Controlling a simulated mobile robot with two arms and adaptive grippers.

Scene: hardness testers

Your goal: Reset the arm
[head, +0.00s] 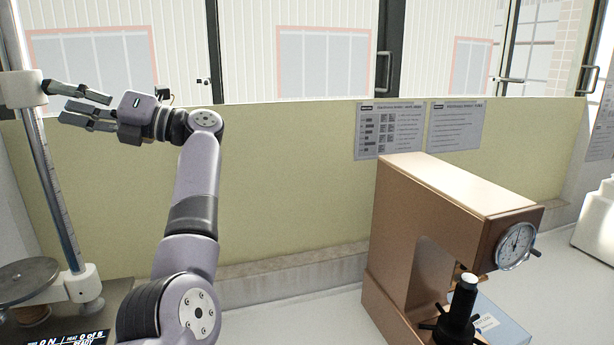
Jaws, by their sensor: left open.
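My left gripper (82,108) is at the upper left of the head view, at the end of my raised left arm (195,185). Its fingers point left and are apart, with nothing between them. The fingertips appear close to the metal column of a stand (45,165) at the left edge; I cannot tell whether they touch it. My right gripper and right arm are not in view.
A brown hardness tester (400,235) with a round dial (515,246) stands at the right. The stand has a round plate (25,280) and a display reading "READY" (65,338). A yellowish panel (290,180) runs behind, with two posters. A white object (597,222) is far right.

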